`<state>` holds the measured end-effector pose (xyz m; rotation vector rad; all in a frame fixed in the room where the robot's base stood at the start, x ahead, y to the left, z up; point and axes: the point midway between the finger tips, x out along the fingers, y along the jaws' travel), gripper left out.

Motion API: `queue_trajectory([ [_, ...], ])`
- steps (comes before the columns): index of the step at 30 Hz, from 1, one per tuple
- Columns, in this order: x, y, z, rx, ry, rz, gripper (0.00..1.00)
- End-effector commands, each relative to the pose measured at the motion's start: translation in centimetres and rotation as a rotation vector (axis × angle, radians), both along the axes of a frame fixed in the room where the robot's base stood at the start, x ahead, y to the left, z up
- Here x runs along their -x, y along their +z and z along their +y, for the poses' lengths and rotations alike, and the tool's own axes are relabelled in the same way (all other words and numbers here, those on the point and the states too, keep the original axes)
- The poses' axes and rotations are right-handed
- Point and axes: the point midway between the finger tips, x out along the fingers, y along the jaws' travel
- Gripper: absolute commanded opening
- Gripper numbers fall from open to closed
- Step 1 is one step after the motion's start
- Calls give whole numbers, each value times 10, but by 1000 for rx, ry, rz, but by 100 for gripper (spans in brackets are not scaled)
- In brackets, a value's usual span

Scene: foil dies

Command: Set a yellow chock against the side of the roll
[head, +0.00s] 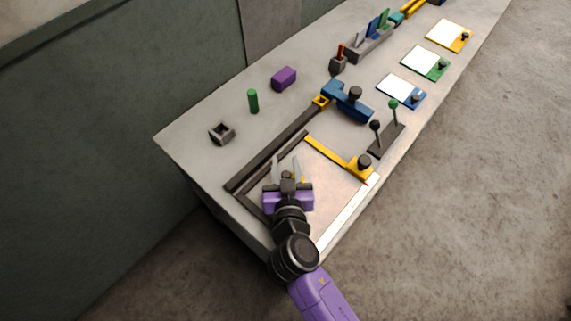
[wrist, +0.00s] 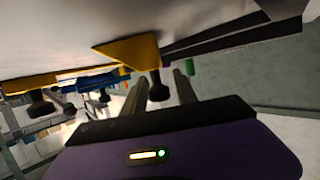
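My gripper (head: 286,164) is low over the near end of the bench, its fingers apart. In the wrist view the picture is turned, with the bench top above. There a yellow wedge-shaped chock (wrist: 128,51) with a black knob (wrist: 158,88) lies just beyond the fingers (wrist: 158,90). The knob appears between the two fingertips; contact cannot be told. In the head view only a sliver of yellow (head: 301,179) shows beside the right finger, the rest hidden by my gripper. I cannot pick out a roll with certainty in either view.
Dark bars (head: 287,138) frame the work area at left. A yellow bar with a knobbed block (head: 357,166) lies right of my gripper. A blue knobbed block (head: 345,102) and levers (head: 388,138) stand farther back. A green cylinder (head: 253,101) and purple block (head: 284,78) stand left.

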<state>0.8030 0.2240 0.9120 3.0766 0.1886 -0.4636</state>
Motion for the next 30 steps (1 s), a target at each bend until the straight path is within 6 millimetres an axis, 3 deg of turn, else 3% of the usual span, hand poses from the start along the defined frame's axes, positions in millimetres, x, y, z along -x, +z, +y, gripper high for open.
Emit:
queue_trajectory([
  [14, 1, 5, 0, 0, 0, 0, 42],
  [30, 96, 30, -12, -1, -1, 1, 42],
])
